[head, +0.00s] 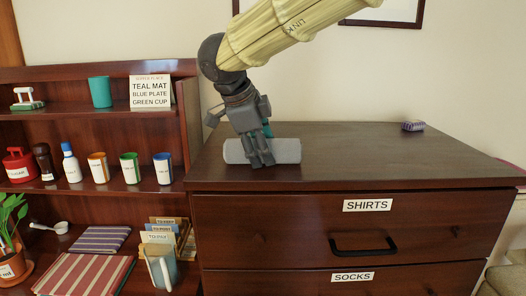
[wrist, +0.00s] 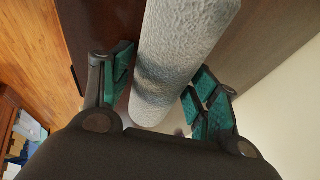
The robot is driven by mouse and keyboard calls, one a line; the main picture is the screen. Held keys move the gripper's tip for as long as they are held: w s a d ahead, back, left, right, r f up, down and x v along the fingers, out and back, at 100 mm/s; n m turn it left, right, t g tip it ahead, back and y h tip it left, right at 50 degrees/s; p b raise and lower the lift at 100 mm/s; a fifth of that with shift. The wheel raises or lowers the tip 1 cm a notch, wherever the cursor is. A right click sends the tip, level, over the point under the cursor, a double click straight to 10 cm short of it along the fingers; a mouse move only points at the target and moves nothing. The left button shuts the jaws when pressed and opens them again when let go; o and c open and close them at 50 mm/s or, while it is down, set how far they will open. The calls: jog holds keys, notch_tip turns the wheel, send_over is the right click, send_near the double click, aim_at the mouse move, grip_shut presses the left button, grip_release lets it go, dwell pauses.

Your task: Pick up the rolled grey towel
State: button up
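The rolled grey towel (head: 286,150) lies on top of the dark wooden dresser, near its front left edge. My gripper (head: 260,158) reaches down over the towel's left half in the head view. In the wrist view the towel (wrist: 178,55) runs between my two fingers, with teal pads on either side of it. The fingers are spread around the towel, and a narrow gap shows at the left pad. The right pad is close beside the towel; contact there is not clear. The towel appears to rest on the dresser top.
The dresser top (head: 350,145) is clear to the right except for a small purple item (head: 413,126) at the back. A shelf unit (head: 90,112) with cups and bottles stands left. The wall is behind the dresser.

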jog(key=shift+w+f, duration=0.1)
jog(key=shift+w, duration=0.05)
jog(key=c, duration=0.6)
jog(key=shift+r, duration=0.2)
